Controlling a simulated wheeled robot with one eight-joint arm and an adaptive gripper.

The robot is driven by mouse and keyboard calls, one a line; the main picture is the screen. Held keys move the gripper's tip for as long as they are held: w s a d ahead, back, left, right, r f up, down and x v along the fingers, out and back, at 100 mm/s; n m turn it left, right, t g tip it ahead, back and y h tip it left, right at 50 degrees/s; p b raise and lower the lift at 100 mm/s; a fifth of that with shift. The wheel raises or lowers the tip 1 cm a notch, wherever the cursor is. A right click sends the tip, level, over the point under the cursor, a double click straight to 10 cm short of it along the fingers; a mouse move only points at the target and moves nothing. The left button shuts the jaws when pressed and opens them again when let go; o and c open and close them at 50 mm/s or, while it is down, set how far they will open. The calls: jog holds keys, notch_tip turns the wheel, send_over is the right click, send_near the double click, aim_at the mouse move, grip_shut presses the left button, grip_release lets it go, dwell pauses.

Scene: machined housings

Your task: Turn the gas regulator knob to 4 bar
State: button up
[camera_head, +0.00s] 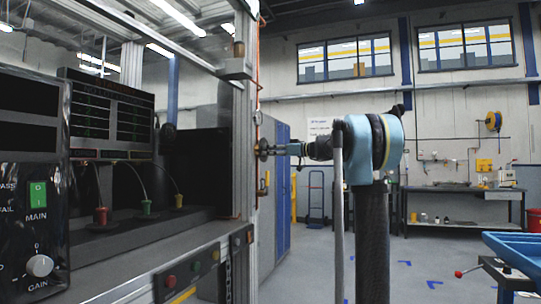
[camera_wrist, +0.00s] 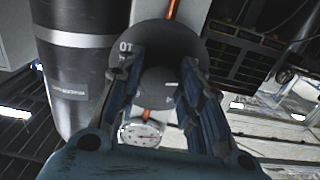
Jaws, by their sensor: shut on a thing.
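The gas regulator knob (camera_wrist: 160,78) is a dark round disc with pale markings, partly readable as "OT", in the middle of the wrist view. My gripper (camera_wrist: 162,66) has one finger on each side of its raised centre and is shut on it. The fingers hide parts of the knob face and its scale. A round white pressure gauge (camera_wrist: 141,133) shows just below the knob; its reading is too small to tell. In the head view my gripper (camera_head: 277,150) reaches left to the small dark regulator knob (camera_head: 263,149) beside the metal frame post.
An orange line (camera_wrist: 172,9) runs behind the knob. A grey cylinder (camera_wrist: 75,75) stands close at left in the wrist view. In the head view, a control panel (camera_head: 36,190) and frame post (camera_head: 241,130) stand at left; open floor (camera_head: 415,265) lies at right.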

jog(key=shift+m, duration=7.6)
jog(key=o, duration=1.1)
